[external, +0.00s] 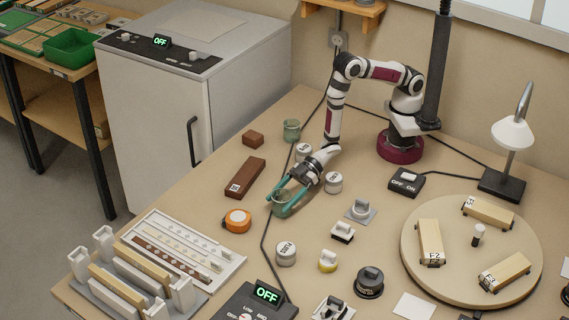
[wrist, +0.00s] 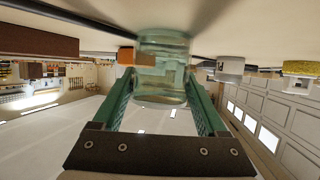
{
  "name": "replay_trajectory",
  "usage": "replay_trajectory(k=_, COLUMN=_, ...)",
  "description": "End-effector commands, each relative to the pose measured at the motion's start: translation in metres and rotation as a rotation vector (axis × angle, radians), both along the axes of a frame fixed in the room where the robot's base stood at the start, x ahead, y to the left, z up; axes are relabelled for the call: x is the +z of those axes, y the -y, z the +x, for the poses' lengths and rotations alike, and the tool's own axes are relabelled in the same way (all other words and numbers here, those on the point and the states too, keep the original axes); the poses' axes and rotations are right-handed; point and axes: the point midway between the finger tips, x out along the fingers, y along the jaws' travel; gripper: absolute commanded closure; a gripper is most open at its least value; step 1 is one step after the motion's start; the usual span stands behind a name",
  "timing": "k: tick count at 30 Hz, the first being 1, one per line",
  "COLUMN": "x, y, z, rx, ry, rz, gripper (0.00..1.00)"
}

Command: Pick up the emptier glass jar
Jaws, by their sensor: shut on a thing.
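A clear glass jar (wrist: 163,50) stands between the two green fingers of my gripper (wrist: 162,78) in the wrist view. In the external view my gripper (external: 285,190) reaches low over the bench with its fingers closed around this jar (external: 280,203), which is partly hidden by them. A second glass jar (external: 292,130), greenish, stands farther back, beside the arm and apart from the gripper. How full each jar is cannot be told clearly. The held jar appears at or very near the bench top.
White-labelled pots (external: 333,183) stand close to my gripper. A long brown block (external: 245,177) and an orange tape measure (external: 238,220) lie left of it. A round wooden board (external: 415,275) with blocks is at right. A black cable runs across the bench near the gripper.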

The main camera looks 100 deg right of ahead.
Motion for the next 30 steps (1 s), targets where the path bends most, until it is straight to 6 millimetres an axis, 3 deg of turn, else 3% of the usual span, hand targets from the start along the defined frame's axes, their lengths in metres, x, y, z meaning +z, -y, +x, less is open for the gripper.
replay_trajectory(k=14, x=0.042, y=0.000, z=0.001, rx=0.001, ry=0.005, rz=0.000, gripper=0.88)
replay_trajectory(k=30, x=0.084, y=0.074, z=-0.007, rx=-0.003, ry=0.003, rz=-0.001, gripper=0.88)
